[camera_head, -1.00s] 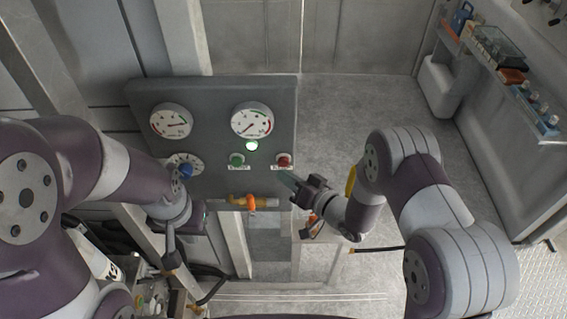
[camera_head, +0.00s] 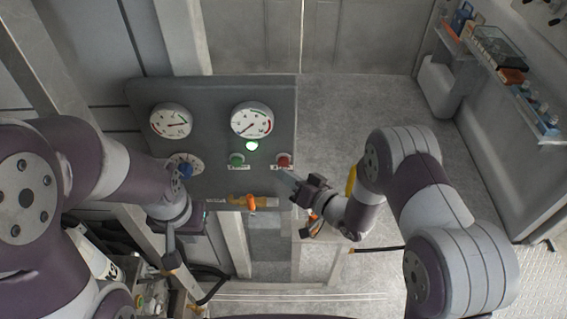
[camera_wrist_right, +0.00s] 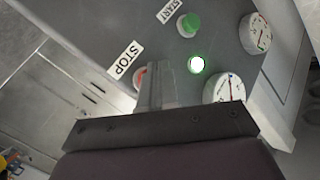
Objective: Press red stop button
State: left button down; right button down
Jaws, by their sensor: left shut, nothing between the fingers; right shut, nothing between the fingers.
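The red stop button (camera_head: 283,160) sits at the lower right of the grey control panel (camera_head: 213,98). In the right wrist view, the red button (camera_wrist_right: 139,78) shows beside the STOP label, partly hidden by my fingers. My right gripper (camera_head: 286,176) is shut and empty, its fingertips just below the button in the head view. The right wrist view shows its closed fingers (camera_wrist_right: 160,84) overlapping the button; I cannot tell whether they touch it. My left gripper (camera_head: 198,217) is shut and empty below the panel's blue knob, partly hidden by its own wrist.
The panel also carries a green start button (camera_head: 237,159), a lit green lamp (camera_head: 252,146), two gauges and a blue knob (camera_head: 186,170). An orange-handled valve (camera_head: 251,202) is below.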

jog(key=shift+w, duration=0.35)
jog(key=shift+w, duration=0.45)
dwell(0.7)
jog(key=shift+s, duration=0.9)
jog(key=shift+s+p, duration=0.6)
jog(key=shift+s, duration=1.9)
